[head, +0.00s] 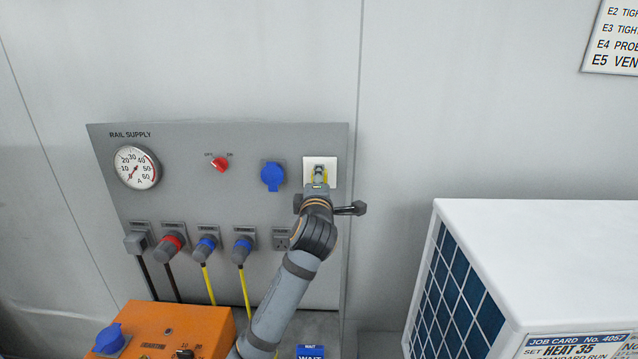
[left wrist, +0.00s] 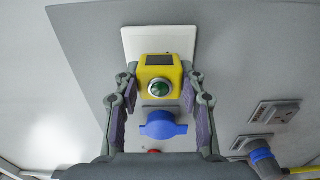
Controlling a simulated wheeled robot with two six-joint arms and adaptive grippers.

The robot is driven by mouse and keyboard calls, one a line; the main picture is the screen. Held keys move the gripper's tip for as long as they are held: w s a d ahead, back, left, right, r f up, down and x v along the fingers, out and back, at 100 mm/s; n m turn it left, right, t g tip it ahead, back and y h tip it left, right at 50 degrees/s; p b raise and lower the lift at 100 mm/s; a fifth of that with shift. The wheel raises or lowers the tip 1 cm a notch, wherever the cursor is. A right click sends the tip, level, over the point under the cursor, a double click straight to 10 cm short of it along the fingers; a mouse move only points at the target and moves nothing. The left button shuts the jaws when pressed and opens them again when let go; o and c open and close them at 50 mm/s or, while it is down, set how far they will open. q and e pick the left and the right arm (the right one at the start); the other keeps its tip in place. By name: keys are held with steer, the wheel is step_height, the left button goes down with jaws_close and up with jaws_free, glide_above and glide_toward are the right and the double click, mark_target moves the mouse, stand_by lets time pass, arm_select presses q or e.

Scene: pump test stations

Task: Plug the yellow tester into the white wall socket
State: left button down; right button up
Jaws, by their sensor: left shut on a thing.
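The white wall socket (head: 331,163) is a square plate at the upper right of the grey panel. My left gripper (head: 319,180) is in front of it, shut on the yellow tester. In the head view only small parts of the tester (head: 326,178) show between the fingers. In the left wrist view the yellow tester (left wrist: 173,71), with a dark display and a green button, sits between both fingers. The white plate (left wrist: 140,40) is right behind it. The tester's pins are hidden, so I cannot tell whether they are in the socket. My right gripper is not in view.
A blue capped socket (head: 272,176) is just left of the white one. A red switch (head: 219,164), a gauge (head: 137,167) and several cabled plugs are on the panel. An orange box (head: 150,318) is below, and a white unit (head: 530,240) stands at right.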

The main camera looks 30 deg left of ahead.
arm_select(q)
steer(key=shift+b, duration=0.3)
stand_by(0.7)
steer(key=shift+w+a, duration=0.1)
steer(key=shift+w, duration=0.05)
stand_by(0.8)
steer(key=shift+w+a+b, duration=0.1)
steer(key=shift+w+b, duration=0.05)
steer(key=shift+b, duration=0.4)
stand_by(0.7)
steer(key=shift+w+a+b, duration=0.1)
steer(key=shift+w+b, duration=0.05)
steer(key=shift+b, duration=0.2)
stand_by(0.6)
